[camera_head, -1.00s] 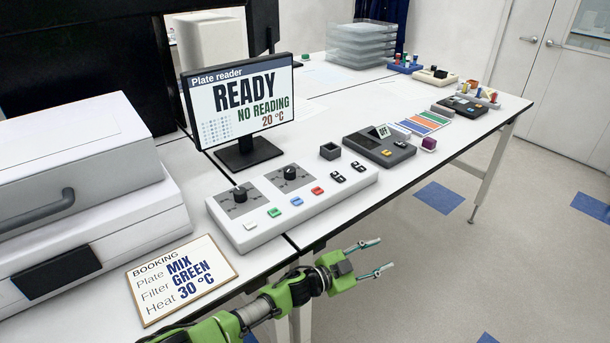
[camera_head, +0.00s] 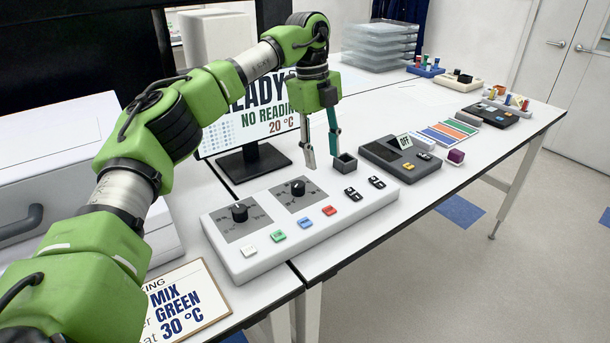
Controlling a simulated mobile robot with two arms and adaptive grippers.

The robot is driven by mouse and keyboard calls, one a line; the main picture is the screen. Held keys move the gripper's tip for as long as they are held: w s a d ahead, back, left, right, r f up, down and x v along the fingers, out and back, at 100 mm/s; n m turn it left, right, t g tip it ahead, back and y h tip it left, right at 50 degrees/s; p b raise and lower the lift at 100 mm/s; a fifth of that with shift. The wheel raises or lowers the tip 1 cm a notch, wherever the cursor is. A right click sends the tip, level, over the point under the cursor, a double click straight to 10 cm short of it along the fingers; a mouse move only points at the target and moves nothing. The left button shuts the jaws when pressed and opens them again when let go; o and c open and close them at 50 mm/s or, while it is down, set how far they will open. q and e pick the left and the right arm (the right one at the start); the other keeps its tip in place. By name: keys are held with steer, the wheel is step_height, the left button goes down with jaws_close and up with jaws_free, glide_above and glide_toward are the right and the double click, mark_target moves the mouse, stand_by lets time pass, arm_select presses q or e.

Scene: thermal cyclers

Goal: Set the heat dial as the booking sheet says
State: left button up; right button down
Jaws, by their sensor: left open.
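The white control panel (camera_head: 262,262) lies on the bench with two black dials on grey plates. The left dial (camera_head: 239,212) and the right dial (camera_head: 298,187) both stand free; their labels are too small to read. The booking sheet (camera_head: 205,312) at the bottom reads MIX, GREEN, 30 °C, partly covered by my left arm. The plate reader screen (camera_head: 270,127) shows NO READING and 20 °C, partly hidden by the arm. My left gripper (camera_head: 321,160) is open and empty, pointing down above and slightly behind the right dial, touching nothing. My right gripper is not in view.
Coloured buttons (camera_head: 304,223) and black switches (camera_head: 353,194) line the panel's front. A small dark open box (camera_head: 345,165) stands just behind the panel, close to the gripper. A dark device (camera_head: 400,158) sits to the right. Stacked clear trays (camera_head: 378,48) stand at the back.

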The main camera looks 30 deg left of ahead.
arm_select(q)
step_height(320, 180, up, 3)
steer(key=n+y, duration=0.1)
steer(key=n, duration=0.1)
glide_above(298, 184)
steer(key=shift+y, duration=0.3)
step_height(298, 184, down, 13)
steer(key=shift+r+p, duration=0.2)
steer(key=shift+p, duration=0.55)
steer(key=shift+f, duration=0.15)
steer(key=c, duration=1.1)
